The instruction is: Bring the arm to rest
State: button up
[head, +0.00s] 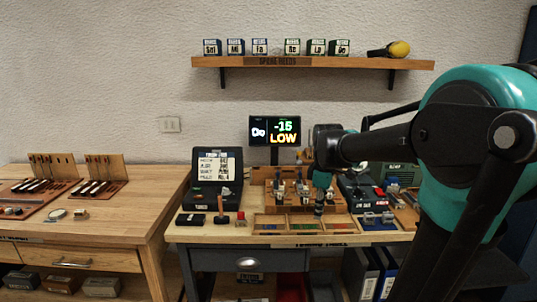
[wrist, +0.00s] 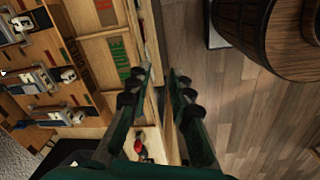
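My arm (head: 375,143) reaches in from the right of the head view, over the right-hand workbench. My gripper (head: 319,208) hangs down at its end, above the bench's front part, by the wooden tray with coloured compartments (head: 285,219). In the wrist view, the two fingers of my gripper (wrist: 161,78) stand apart with nothing between them. Below them are the bench's front edge and the wooden floor (wrist: 236,100). The tray's compartment walls (wrist: 106,35) show to the left of the fingers. My arm hides part of the bench's right side.
A wooden rack with reed mechanisms (head: 265,176) stands behind the tray. A wooden barrel (wrist: 268,35) stands on the floor. A shelf (head: 310,62) is on the wall.

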jog(key=s+d+f+m+t, duration=0.3)
jog(key=s+f+m, duration=1)
jog(key=s+f, duration=0.2)
jog(key=shift+f+m, duration=0.3)
jog(key=shift+f, duration=0.4)
